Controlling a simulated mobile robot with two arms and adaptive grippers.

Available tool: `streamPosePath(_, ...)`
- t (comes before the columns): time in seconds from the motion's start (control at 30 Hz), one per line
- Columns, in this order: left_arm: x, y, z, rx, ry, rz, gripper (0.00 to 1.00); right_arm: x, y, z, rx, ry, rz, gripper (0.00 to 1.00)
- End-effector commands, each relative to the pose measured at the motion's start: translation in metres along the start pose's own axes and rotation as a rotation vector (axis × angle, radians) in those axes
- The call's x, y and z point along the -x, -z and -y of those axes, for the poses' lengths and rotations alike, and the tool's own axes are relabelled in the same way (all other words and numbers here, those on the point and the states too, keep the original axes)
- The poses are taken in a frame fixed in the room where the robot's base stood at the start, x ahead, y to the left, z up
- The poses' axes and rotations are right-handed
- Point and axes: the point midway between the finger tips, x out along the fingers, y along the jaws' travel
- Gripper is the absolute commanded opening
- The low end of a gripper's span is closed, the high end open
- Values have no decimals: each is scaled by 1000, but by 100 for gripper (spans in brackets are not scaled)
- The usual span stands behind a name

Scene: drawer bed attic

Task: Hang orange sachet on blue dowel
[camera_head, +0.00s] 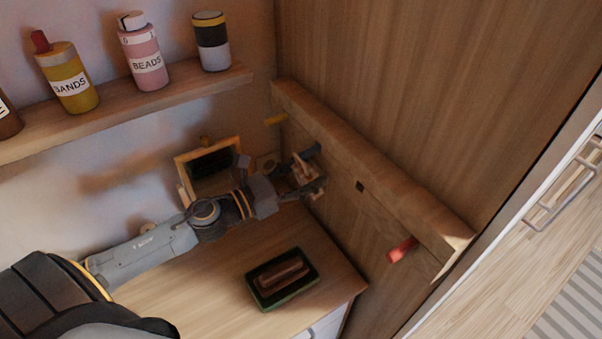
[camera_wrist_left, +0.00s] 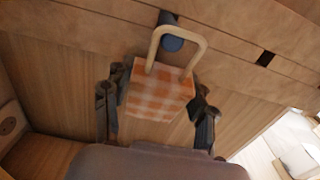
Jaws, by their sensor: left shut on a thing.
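The orange checked sachet (camera_wrist_left: 158,92) with a stiff beige loop is between the fingers of my left gripper (camera_wrist_left: 154,98), which is shut on it. In the head view my left gripper (camera_head: 310,182) is close to the wall rail, and the sachet is mostly hidden by the fingers. The blue dowel (camera_wrist_left: 172,43) shows its round end inside the loop's outline in the left wrist view, with its shaft seen above the loop's top bar. I cannot tell for sure whether the loop is around it or only in front. The dowel also shows in the head view (camera_head: 307,153). My right gripper is not in view.
The wooden rail (camera_head: 375,175) also bears a yellow dowel (camera_head: 276,119), a red dowel (camera_head: 402,249) and an empty dark square hole (camera_head: 360,186). A dark green tray (camera_head: 267,302) with a brown block lies on the desktop below. A bottle shelf (camera_head: 120,109) is at upper left.

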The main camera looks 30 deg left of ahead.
Motion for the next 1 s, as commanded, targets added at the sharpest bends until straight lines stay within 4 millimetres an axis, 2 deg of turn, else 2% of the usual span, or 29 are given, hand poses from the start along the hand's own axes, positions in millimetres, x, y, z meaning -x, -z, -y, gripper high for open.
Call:
streamPosePath(0.4,1,6,2,5,5,-10,0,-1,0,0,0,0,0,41)
streamPosePath(0.43,1,6,2,5,5,-10,59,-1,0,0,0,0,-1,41)
streamPosePath(0.5,1,6,2,5,5,-10,73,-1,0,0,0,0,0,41)
streamPosePath(0.57,1,5,2,4,4,-8,83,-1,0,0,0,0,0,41)
streamPosePath(1.0,5,3,1,5,2,-5,83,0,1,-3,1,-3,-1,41)
